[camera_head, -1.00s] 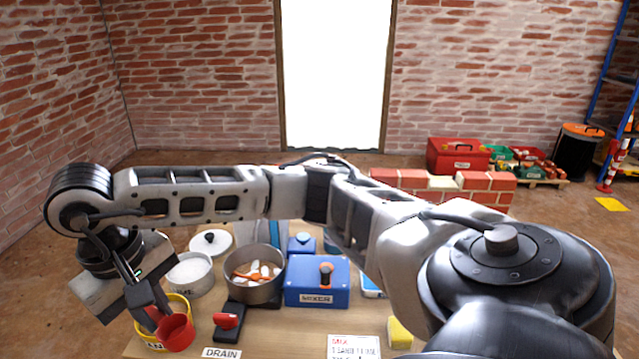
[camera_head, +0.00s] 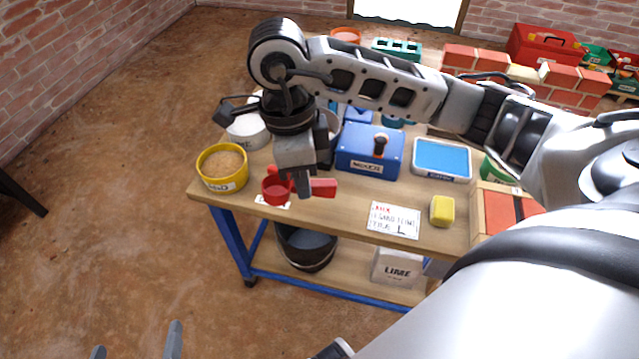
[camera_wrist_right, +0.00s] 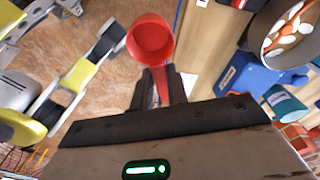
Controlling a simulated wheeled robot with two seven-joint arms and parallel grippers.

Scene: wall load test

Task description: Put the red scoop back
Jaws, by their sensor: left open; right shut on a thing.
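The red scoop (camera_head: 276,191) is in my right gripper (camera_head: 304,190), above the front edge of the bench, right of the yellow sand tub (camera_head: 222,180). Its cup is on the left and a red bar, seemingly its handle, shows right of the fingers. The right wrist view shows the cup (camera_wrist_right: 151,38) beyond the fingertips and the handle between the fingers of this gripper (camera_wrist_right: 160,85). The cup looks empty there. My left gripper (camera_head: 136,343) is open at the bottom left, low in front of the bench, only its fingertips showing. My right arm hides part of the bench's back.
The blue mixer (camera_head: 370,149), a blue tray (camera_head: 442,158), a yellow sponge (camera_head: 442,210) and a printed card (camera_head: 394,220) are on the bench (camera_head: 345,212). A dark bucket (camera_head: 306,248) and a lime box (camera_head: 397,268) are on the lower shelf.

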